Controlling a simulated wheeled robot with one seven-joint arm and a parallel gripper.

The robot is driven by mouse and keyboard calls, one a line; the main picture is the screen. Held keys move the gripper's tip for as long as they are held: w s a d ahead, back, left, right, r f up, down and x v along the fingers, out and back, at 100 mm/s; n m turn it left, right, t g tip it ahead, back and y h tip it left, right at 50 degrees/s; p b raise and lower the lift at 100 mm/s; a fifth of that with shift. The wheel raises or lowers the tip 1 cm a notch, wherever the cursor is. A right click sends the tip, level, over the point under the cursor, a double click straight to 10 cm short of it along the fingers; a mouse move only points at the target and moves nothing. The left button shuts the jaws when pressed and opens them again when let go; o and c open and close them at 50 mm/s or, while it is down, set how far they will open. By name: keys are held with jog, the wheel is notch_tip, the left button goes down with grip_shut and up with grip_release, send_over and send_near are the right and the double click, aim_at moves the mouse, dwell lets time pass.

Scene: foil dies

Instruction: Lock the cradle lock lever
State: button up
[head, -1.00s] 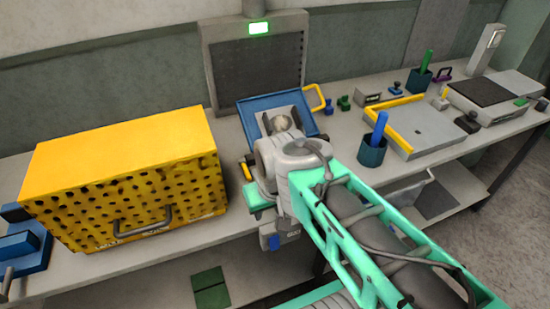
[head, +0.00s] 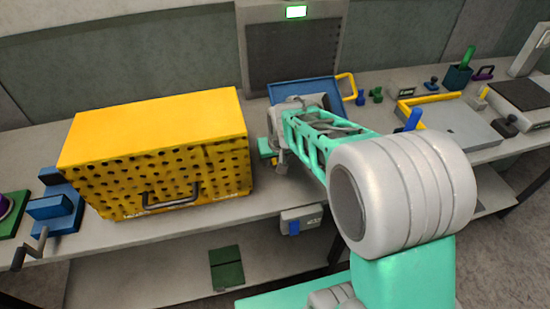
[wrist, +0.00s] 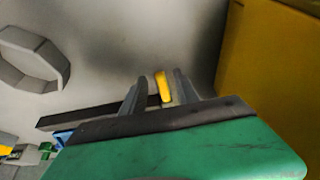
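The blue cradle (head: 326,89) with a yellow bar handle (head: 347,84) sits on the bench below the grey screen. My arm covers much of it in the head view. In the wrist view a small yellow lever tip (wrist: 164,87) stands between the two grey fingers of my gripper (wrist: 159,92). A gap shows on its left side; the right finger is very close to it. The fingers are apart and do not visibly clamp it. The lever's base is hidden. In the head view the fingertips are hidden behind my arm.
A yellow perforated box (head: 155,150) stands close left of my gripper and fills the right of the wrist view (wrist: 275,65). The grey screen (head: 293,50) with a green light is behind. A tray with yellow edging (head: 450,125) lies right. A grey ring (wrist: 35,62) shows in the wrist view.

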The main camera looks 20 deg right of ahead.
grip_shut()
dwell(0.3)
dwell(1.1)
